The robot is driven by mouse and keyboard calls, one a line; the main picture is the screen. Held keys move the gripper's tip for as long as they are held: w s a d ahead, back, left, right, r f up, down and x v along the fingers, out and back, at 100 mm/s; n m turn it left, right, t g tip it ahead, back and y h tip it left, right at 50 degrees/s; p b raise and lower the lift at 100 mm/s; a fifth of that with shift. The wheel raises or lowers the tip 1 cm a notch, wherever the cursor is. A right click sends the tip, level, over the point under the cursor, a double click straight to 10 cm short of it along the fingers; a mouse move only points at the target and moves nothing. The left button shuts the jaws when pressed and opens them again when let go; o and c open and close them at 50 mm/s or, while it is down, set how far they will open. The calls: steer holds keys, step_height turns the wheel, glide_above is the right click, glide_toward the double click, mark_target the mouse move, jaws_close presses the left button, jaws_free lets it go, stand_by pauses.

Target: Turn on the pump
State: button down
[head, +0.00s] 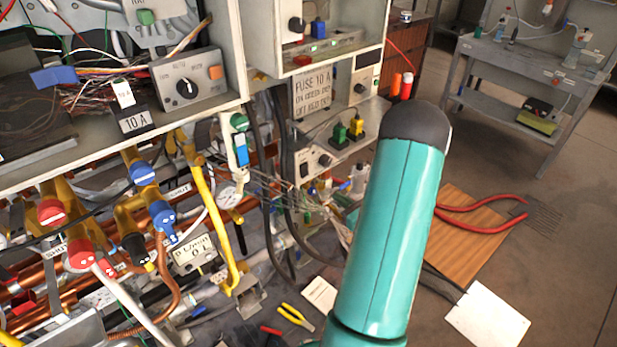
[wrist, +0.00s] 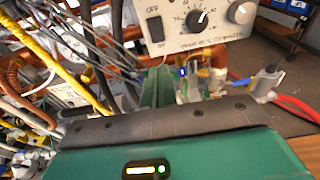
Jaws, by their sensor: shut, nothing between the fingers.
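A pale control panel (wrist: 180,42) fills the top of the wrist view. It has a black rocker switch (wrist: 155,29) with "OFF" lettering above it, and a black-and-white dial (wrist: 198,19) and a grey knob (wrist: 241,12) to its right. A similar small panel (head: 315,160) shows in the head view. I cannot tell which control belongs to the pump, nor pick out the pump. My gripper (wrist: 160,76) is shut and empty, pointing up below the switch, apart from it in the picture. In the head view my arm hides the gripper.
A grey selector box (head: 187,84) with a black knob sits at upper left. Copper pipes, red and blue valves (head: 143,173) and loose cables crowd the left. A yellow pipe (head: 212,215) stands below. A grey workbench (head: 530,65) is at the back right.

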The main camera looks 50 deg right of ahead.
mark_target(306, 175)
steer(key=w, duration=0.4)
steer(key=w+d+f, duration=0.1)
steer(key=w, duration=0.8)
steer(key=shift+w+d+f, duration=0.15)
steer(key=shift+d+f, duration=0.1)
steer(key=shift+w, duration=0.1)
steer(key=shift+w, duration=0.15)
steer(key=shift+f, duration=0.1)
